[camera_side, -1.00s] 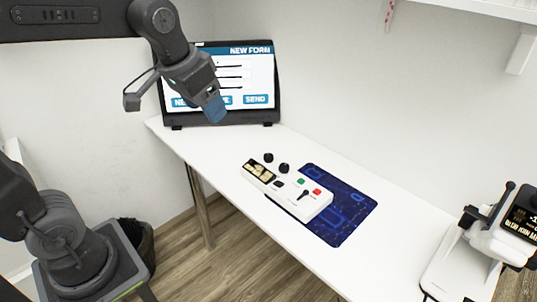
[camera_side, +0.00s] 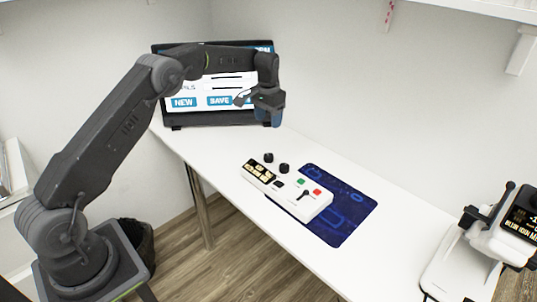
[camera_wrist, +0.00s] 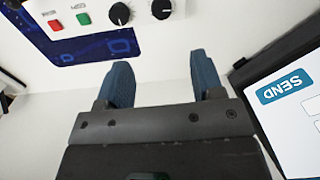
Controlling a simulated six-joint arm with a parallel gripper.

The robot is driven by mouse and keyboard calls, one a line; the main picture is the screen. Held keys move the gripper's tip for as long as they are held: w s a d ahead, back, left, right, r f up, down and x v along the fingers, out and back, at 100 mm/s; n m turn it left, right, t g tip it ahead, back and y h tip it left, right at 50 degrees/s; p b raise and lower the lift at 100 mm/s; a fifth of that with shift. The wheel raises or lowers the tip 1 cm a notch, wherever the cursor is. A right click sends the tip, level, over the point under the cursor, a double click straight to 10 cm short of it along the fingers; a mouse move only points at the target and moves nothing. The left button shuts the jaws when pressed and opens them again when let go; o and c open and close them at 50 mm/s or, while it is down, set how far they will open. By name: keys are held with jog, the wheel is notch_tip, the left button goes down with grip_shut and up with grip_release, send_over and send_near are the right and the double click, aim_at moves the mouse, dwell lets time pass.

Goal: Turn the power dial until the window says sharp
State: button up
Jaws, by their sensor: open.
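A white control panel (camera_side: 318,208) with two black dials lies on the desk, partly over a blue mat. The far dial (camera_side: 268,157) and the near dial (camera_side: 284,168) stand at its back edge. In the wrist view the dials (camera_wrist: 119,13) (camera_wrist: 161,9) have white pointer marks. I cannot tell which is the power dial. The dark window (camera_side: 522,222) on the device at the far right shows "-1" and a line like "BLUR", cut by the frame edge. My gripper (camera_side: 269,118) is open and empty in front of the screen; its blue fingers (camera_wrist: 163,80) are apart, clear of the dials.
The panel carries a green button (camera_side: 299,182), a red button (camera_side: 316,192), a black lever (camera_side: 304,194) and several pale keys. The blue mat (camera_side: 352,212) lies beside it. A screen (camera_side: 195,112) with form buttons stands behind my gripper.

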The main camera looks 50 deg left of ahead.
aim_at(269, 155)
notch_tip(269, 155, down, 15)
jog(key=shift+w+r, duration=0.15)
dwell(0.4)
jog(key=c, duration=0.9)
